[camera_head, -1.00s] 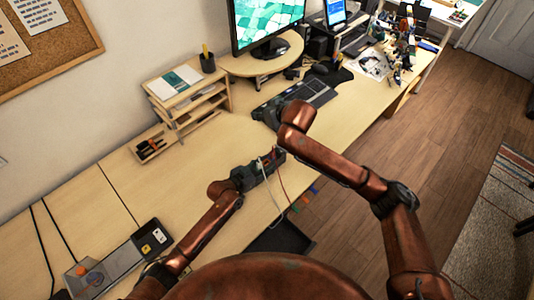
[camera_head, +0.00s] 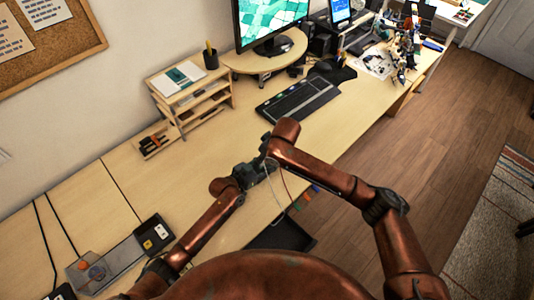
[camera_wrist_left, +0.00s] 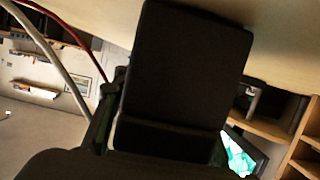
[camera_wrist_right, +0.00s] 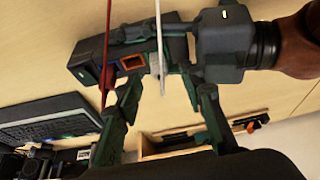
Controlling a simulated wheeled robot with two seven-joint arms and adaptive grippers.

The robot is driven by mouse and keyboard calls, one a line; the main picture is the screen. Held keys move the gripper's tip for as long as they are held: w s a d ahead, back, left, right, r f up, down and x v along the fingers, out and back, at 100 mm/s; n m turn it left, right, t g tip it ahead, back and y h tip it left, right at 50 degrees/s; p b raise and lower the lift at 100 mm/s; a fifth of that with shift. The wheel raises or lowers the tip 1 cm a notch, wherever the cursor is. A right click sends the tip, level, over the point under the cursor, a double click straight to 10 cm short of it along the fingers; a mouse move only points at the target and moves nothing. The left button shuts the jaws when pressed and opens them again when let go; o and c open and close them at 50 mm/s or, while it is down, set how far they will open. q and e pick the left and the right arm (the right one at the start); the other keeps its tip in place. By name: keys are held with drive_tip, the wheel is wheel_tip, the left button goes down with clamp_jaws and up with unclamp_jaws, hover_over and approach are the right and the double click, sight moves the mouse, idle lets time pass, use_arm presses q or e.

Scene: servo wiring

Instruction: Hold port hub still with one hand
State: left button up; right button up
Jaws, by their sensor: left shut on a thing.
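The port hub is a dark box that fills the middle of the left wrist view (camera_wrist_left: 185,60). In the right wrist view the hub (camera_wrist_right: 88,58) shows blue, orange and pale ports. My left gripper (camera_head: 250,174) is shut on the hub at the desk's front; it also shows in the right wrist view (camera_wrist_right: 205,45). My right gripper (camera_wrist_right: 165,100) is open, its fingers apart close in front of the hub's port face. A red cable (camera_wrist_right: 106,40) with a red plug and a white cable (camera_wrist_right: 159,30) run at the ports; whether each is seated is unclear.
A keyboard (camera_head: 298,98) and a wooden shelf organiser (camera_head: 190,100) stand farther back on the desk. Coloured plugs (camera_head: 308,193) hang near the front edge beside a black tray (camera_head: 282,236). A switch box (camera_head: 153,235) lies at the left. Desk between hub and shelf is clear.

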drive_tip(key=shift+x, duration=2)
drive_tip(key=shift+w, duration=0.1)
clamp_jaws()
